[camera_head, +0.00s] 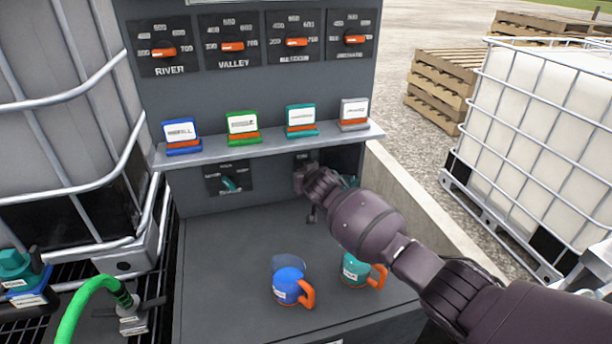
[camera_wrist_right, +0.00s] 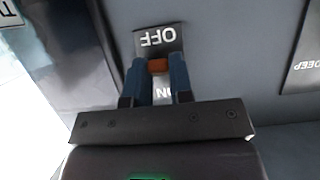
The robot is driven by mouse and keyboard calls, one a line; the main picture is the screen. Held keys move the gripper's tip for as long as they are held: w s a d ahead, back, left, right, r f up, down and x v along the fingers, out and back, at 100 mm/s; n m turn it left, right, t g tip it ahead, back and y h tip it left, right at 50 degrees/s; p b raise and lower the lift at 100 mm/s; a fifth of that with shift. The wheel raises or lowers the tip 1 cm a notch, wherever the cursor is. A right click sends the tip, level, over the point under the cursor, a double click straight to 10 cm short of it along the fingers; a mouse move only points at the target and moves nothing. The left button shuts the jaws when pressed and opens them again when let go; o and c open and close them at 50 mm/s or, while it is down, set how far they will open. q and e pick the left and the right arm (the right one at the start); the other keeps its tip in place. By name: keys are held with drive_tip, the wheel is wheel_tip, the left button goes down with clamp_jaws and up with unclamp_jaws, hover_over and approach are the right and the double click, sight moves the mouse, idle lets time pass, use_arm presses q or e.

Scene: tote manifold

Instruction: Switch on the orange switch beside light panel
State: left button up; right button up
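A small orange switch (camera_wrist_right: 158,66) shows in the right wrist view on a grey wall. A plate (camera_wrist_right: 160,40) reading OFF, upside down in this view, is above it, and part of an ON label is below, between the fingers. My right gripper (camera_wrist_right: 160,72) has one blue finger at each side of the switch. I cannot tell whether they touch it. In the head view my right gripper (camera_head: 308,182) is at the wall under the shelf and hides the switch. I cannot make out a light panel. My left gripper is out of view.
A shelf (camera_head: 275,147) with several label stands runs just above my right gripper. Dials with orange pointers are higher up. A blue mug (camera_head: 288,284) and a teal mug (camera_head: 355,268) stand on the grey deck below my arm. A concrete wall (camera_head: 425,210) is right.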

clamp_jaws()
drive_tip(key=shift+r+p, duration=0.3)
drive_tip(key=shift+p, duration=0.1)
drive_tip(key=p, duration=0.1)
drive_tip(key=g+p, duration=0.1)
drive_tip(key=shift+r+g+p, duration=0.3)
drive_tip(key=shift+w+p, duration=0.1)
drive_tip(key=shift+p, duration=0.25)
drive_tip(key=shift+g+h+p, duration=0.3)
drive_tip(key=shift+g+p, duration=0.05)
drive_tip(key=shift+g, duration=0.25)
drive_tip(key=shift+f, duration=0.1)
drive_tip(key=o, duration=0.6)
unclamp_jaws()
